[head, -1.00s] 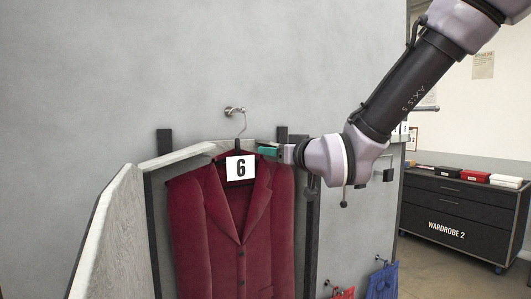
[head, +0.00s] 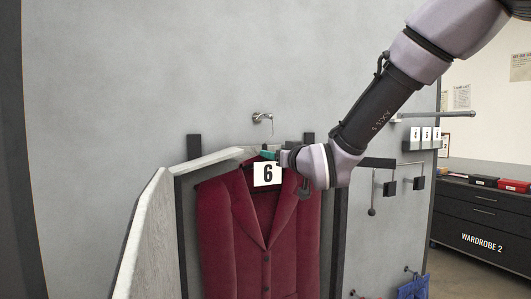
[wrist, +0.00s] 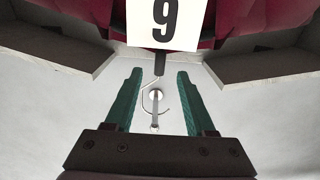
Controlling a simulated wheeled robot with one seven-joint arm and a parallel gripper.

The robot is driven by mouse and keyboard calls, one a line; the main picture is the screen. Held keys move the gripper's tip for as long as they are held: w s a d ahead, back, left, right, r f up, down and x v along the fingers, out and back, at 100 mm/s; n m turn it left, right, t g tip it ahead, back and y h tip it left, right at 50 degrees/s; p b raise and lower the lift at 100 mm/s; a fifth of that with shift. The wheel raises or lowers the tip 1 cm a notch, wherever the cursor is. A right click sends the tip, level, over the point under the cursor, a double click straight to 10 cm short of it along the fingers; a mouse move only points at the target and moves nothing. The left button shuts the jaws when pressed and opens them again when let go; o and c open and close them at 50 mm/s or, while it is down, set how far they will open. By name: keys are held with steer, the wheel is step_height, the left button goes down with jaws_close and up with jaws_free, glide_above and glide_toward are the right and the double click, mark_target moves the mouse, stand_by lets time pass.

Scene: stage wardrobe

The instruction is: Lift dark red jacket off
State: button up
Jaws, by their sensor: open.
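The dark red jacket (head: 238,235) hangs against the grey wall panel in the head view, with a white card numbered 6 (head: 268,174) at its collar. In the wrist view the card (wrist: 165,22) is upside down and part of the jacket (wrist: 268,22) shows at the top. The thin metal hanger hook (wrist: 146,96) is at a round wall peg (wrist: 156,94), which also shows in the head view (head: 262,117). My gripper (wrist: 158,98) is open, its green fingers on either side of the hook with gaps showing. In the head view my gripper (head: 270,155) is just above the card.
A grey slanted panel (head: 145,235) stands left of the jacket. Right of my arm are wall hooks (head: 418,183), a rail (head: 425,115) and a blue item (head: 412,289). A dark cabinet marked WARDROBE 2 (head: 480,215) stands farther right.

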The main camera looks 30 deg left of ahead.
mark_target(266, 147)
steer(key=shift+x, duration=3.15)
jaws_close()
steer(key=shift+r, duration=0.3)
steer(key=shift+r, duration=0.35)
steer(key=shift+s+d, duration=0.1)
